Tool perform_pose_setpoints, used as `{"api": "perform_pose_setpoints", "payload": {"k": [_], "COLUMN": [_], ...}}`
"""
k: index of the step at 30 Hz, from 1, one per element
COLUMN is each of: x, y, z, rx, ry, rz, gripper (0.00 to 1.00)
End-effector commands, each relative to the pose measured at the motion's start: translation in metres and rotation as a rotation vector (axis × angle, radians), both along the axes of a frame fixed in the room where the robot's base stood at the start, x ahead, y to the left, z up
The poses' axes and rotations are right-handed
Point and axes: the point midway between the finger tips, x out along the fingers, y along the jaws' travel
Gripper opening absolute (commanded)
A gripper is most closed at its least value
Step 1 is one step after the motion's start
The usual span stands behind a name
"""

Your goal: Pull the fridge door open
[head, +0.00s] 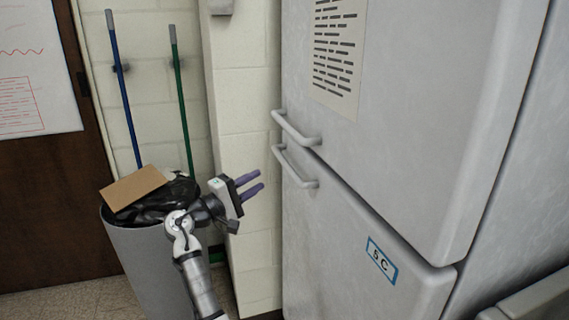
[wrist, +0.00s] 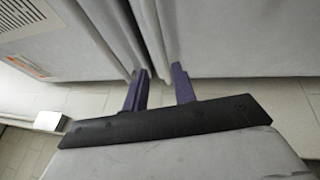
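The fridge is light grey, with an upper door (head: 410,110) and a lower door (head: 340,235), both looking shut in the head view. The upper handle (head: 297,130) and the lower handle (head: 294,168) sit close together at the doors' left edge, by the seam. My gripper (head: 260,180) has two purple fingers pointing right toward the lower handle, with a gap short of it. In the wrist view my gripper (wrist: 158,70) has its fingers apart with nothing between them.
A grey bin (head: 150,260) with a black bag and a cardboard piece (head: 133,187) stands beside my arm at left. Blue (head: 122,90) and green (head: 181,100) poles lean on the wall behind. A pale wall (head: 245,110) lies behind my gripper.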

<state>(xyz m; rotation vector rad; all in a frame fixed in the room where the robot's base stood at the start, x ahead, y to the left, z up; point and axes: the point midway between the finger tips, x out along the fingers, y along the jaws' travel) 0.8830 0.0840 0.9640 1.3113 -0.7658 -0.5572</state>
Motion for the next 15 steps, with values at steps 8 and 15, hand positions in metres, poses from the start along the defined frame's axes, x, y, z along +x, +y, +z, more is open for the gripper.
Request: {"api": "perform_pose_setpoints", "payload": {"k": [8, 15], "x": [0.039, 0.065], "y": [-0.046, -0.075], "z": [0.014, 0.02], "rx": [0.002, 0.001], "ry": [-0.001, 0.0], "rz": [-0.001, 0.002], "gripper": [0.27, 0.27]}}
